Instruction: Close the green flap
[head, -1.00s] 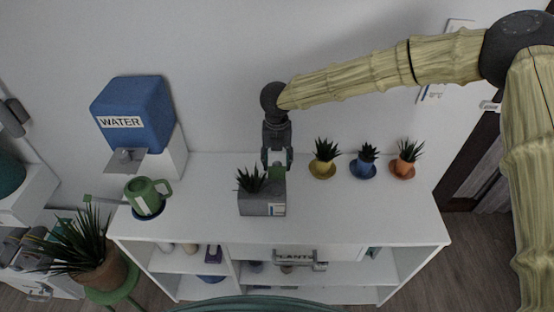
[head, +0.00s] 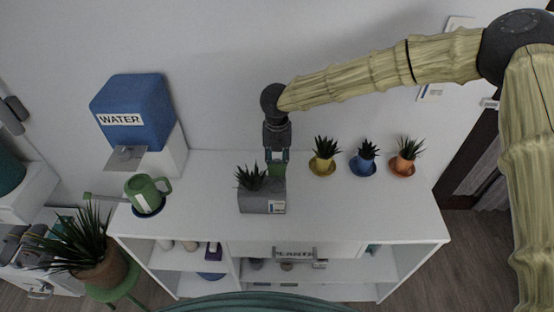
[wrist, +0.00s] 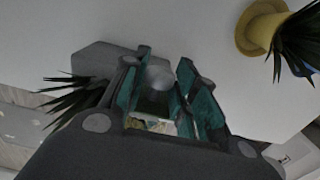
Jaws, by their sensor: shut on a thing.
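The grey planter box (head: 262,205) stands on the white shelf top, with a spiky plant (head: 250,178) at its left side. The green flap (head: 277,172) shows at the box's right part, just below my fingers; its exact angle is hard to tell. My gripper (head: 277,158) points down from above and behind the box, shut on the green flap. In the wrist view its teal fingers (wrist: 165,100) stand close together around a dark green piece, partly hidden between them. The grey box (wrist: 100,60) lies beside the fingers there.
Small potted plants in yellow (head: 322,167), blue (head: 363,166) and orange (head: 402,166) pots stand right of my gripper. A green watering can (head: 146,193) and a blue water dispenser (head: 133,105) stand at the left. The shelf's front and right top are clear.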

